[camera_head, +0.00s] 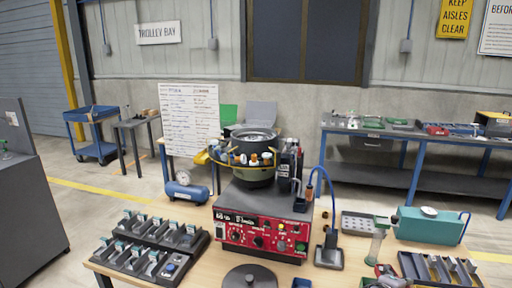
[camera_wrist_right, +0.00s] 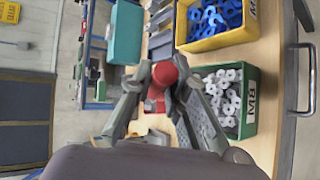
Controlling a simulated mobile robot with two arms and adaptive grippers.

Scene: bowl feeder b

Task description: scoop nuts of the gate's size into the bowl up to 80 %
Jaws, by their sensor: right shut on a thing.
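The bowl feeder's dark bowl (camera_head: 254,176) stands on the red-fronted control unit (camera_head: 262,235) in the middle of the head view. Its inside is too small to read for a fill level. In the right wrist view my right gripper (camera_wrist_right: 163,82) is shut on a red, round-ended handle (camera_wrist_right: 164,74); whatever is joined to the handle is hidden. A green bin marked M8 (camera_wrist_right: 250,105) holds several pale grey nuts (camera_wrist_right: 222,92). A yellow bin (camera_wrist_right: 220,40) beside it holds several blue nuts (camera_wrist_right: 212,18). My left gripper is out of view.
A slotted tray (camera_head: 440,268) and a teal box (camera_head: 432,226) are on the right of the bench. A black rack (camera_head: 150,245) and a blue compressor (camera_head: 187,190) are on the left. A blue cable (camera_head: 325,180) arches right of the bowl. A round black lid-like part (camera_head: 249,278) lies in front.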

